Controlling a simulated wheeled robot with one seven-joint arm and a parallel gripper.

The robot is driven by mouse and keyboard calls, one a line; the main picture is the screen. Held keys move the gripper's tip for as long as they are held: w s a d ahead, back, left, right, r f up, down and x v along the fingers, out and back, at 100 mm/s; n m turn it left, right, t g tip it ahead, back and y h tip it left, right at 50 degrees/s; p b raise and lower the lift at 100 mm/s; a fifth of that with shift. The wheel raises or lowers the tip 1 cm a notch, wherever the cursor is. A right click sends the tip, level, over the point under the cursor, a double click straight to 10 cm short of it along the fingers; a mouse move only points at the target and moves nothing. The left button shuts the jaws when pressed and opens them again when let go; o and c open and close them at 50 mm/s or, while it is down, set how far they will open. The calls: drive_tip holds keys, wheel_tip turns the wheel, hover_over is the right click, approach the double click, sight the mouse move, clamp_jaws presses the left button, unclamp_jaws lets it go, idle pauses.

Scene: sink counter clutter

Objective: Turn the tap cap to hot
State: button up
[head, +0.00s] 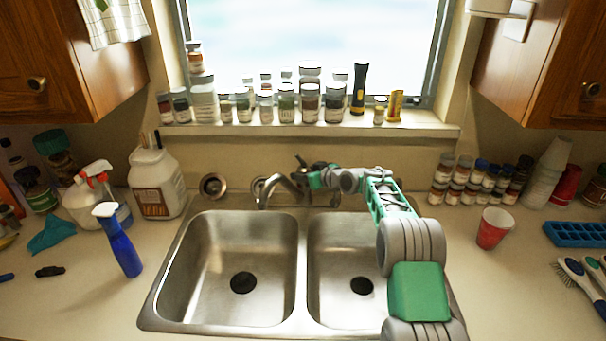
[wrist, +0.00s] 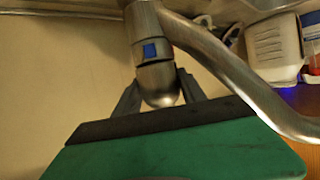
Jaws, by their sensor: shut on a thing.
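The metal tap (head: 284,184) stands behind the double sink, its spout over the left basin. Its cap (wrist: 159,88) is a rounded metal piece with a blue mark (wrist: 149,51) on it in the wrist view. My gripper (wrist: 158,84) has one dark finger on each side of the cap and is shut on it. In the head view my gripper (head: 311,178) reaches the tap from the right. There the cap is small and partly hidden by my gripper, so its turn angle is hard to tell.
The tap spout (wrist: 225,65) runs close beside my gripper. Jars and bottles (head: 285,105) line the window sill above. A white jug (head: 157,184) and blue spray bottle (head: 122,248) stand left of the sink. A red cup (head: 493,230) stands right. Both basins are empty.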

drive_tip(key=shift+a+f+m+t+h+b, duration=0.15)
drive_tip(key=shift+m+t+h+b, duration=0.25)
drive_tip(key=shift+b, duration=0.85)
drive_tip(key=shift+f+m+t+h+b, duration=0.3)
drive_tip(key=shift+m+h+b, duration=0.15)
drive_tip(key=shift+b, duration=0.8)
drive_tip(key=shift+r+m+t+h+b, duration=0.25)
drive_tip(key=shift+m+h+b, duration=0.35)
drive_tip(key=shift+b, duration=0.6)
drive_tip(key=shift+r+m, duration=0.2)
drive_tip(key=shift+m, duration=0.05)
drive_tip(key=o, duration=1.1)
drive_tip(key=shift+h, duration=0.25)
drive_tip(key=shift+s+d, duration=0.1)
drive_tip(key=shift+d, duration=0.1)
drive_tip(key=b+v, duration=0.2)
drive_tip(key=v, duration=0.5)
drive_tip(key=shift+s+d+r, duration=0.1)
drive_tip(key=shift+s, duration=0.15)
